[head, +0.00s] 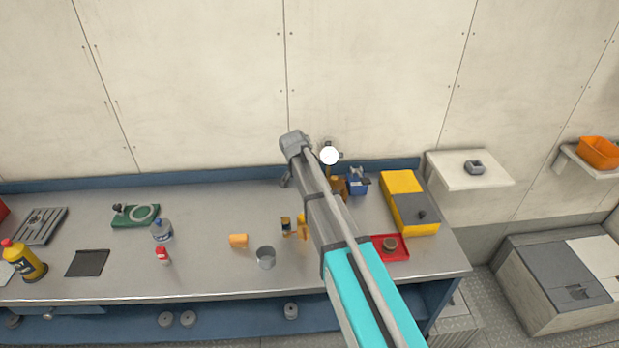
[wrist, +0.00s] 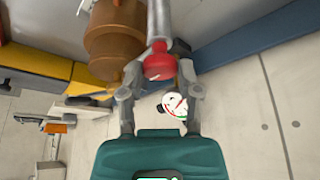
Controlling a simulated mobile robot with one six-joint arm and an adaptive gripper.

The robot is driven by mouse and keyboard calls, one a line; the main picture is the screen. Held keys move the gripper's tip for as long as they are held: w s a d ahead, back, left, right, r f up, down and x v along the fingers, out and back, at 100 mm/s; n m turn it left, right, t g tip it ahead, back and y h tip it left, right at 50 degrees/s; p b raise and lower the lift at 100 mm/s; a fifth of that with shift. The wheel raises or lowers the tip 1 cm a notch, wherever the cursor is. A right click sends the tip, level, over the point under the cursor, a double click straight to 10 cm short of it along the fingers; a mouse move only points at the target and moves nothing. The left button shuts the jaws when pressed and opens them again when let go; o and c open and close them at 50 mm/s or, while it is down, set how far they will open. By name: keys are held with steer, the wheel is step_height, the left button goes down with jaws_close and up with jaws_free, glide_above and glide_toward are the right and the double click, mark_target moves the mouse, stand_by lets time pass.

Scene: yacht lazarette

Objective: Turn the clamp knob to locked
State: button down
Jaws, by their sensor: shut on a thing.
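The clamp knob (wrist: 158,62) is a red rounded cap on the end of a pale grey cylinder (wrist: 160,20) in the wrist view. My gripper (wrist: 160,73) is shut on the knob, with one grey finger on each side of it. Whether the knob stands at locked cannot be told; no marking shows. In the head view my arm hides the knob and the gripper.
A stepped brown body (wrist: 115,42) stands close beside the knob. A white round gauge (head: 329,155) is near the wall; it also shows in the wrist view (wrist: 175,105). A yellow and grey case (head: 402,187) and red tray (head: 402,248) lie right on the bench.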

steer(key=shift+s, duration=0.1)
stand_by(0.4)
steer(key=shift+c, duration=1.5)
jaws_free()
steer(key=shift+n, duration=0.3)
